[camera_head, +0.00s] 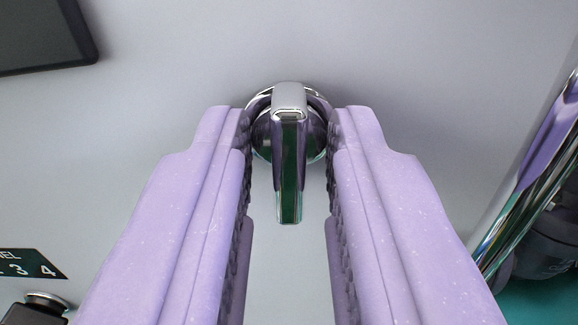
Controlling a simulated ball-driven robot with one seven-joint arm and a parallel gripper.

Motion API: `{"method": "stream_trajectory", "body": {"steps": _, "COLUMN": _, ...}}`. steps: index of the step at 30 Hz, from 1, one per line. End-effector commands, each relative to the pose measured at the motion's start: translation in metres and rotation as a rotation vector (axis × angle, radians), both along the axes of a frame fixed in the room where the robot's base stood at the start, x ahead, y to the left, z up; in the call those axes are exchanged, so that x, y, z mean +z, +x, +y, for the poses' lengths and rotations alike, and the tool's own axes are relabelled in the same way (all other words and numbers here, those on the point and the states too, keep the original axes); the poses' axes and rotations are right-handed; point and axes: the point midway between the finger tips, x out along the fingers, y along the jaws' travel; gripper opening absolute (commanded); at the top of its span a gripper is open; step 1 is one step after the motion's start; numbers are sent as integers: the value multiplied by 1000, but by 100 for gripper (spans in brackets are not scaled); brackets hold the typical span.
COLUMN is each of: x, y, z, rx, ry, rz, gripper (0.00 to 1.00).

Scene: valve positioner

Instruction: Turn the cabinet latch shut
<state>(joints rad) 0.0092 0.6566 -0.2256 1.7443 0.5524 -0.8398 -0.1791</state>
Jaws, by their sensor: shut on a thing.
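The cabinet latch (289,175) is a shiny chrome lever on a round chrome base, in the upper middle of the head camera view. Its lever points straight down in the picture. My gripper (289,130) has two pale purple fingers with dark textured inner pads. The fingertips are shut on the latch, one on each side of its round base. Gaps show between the lever's lower part and both pads. The sides of the base are partly hidden by the fingertips.
The latch is on a plain light grey panel (420,80). A dark panel (40,35) is at the top left. A numbered dark label (30,264) and a black knob (38,310) are at the lower left. A chrome bar (530,180) runs along the right.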

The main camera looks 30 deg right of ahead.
Motion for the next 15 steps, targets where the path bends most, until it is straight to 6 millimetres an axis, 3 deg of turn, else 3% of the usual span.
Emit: {"method": "stream_trajectory", "body": {"steps": 15, "x": -2, "y": 0, "z": 0, "rx": 1, "ry": -64, "rz": 48, "gripper": 0}}
